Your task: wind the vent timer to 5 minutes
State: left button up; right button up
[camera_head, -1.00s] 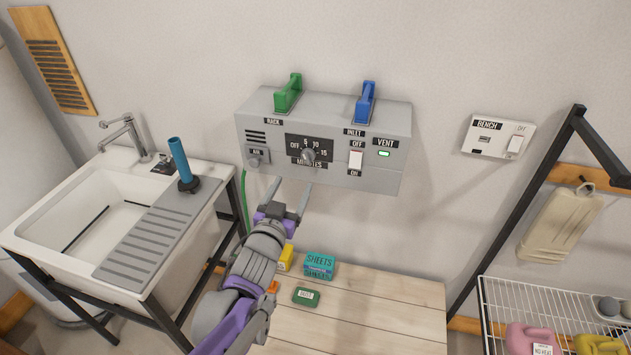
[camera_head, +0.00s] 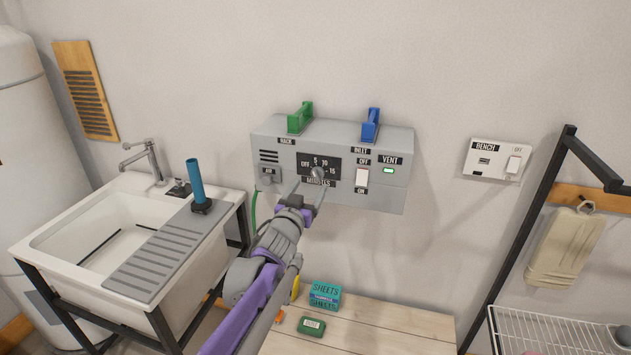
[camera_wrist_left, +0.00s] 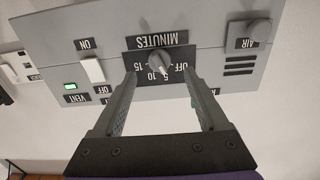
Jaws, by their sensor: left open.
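The vent timer is a round grey knob (camera_head: 317,174) on a black MINUTES dial plate (camera_head: 333,163) marked OFF, 5, 10 and 15, on the front of a grey wall box (camera_head: 390,147). The wrist view shows the knob (camera_wrist_left: 159,62) upside down; I cannot tell its exact setting. My left gripper (camera_head: 309,185) is open in front of the dial. In the wrist view its two fingers (camera_wrist_left: 160,80) are spread, one towards each side of the knob, holding nothing. A green VENT light (camera_head: 388,170) is lit on the box. My right gripper is not in view.
A white rocker switch (camera_head: 362,177) is right of the dial and an AIR knob (camera_head: 267,176) is left of it. Green (camera_head: 300,117) and blue (camera_head: 371,125) handles stand on the box top. A wooden bench (camera_head: 380,330) with small boxes lies below; a sink (camera_head: 75,240) is left.

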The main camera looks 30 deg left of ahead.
aim_at(316, 177)
pick_arm(q)
jog(key=shift+x, duration=2.4)
jog(key=shift+d, duration=0.1)
grip_shut()
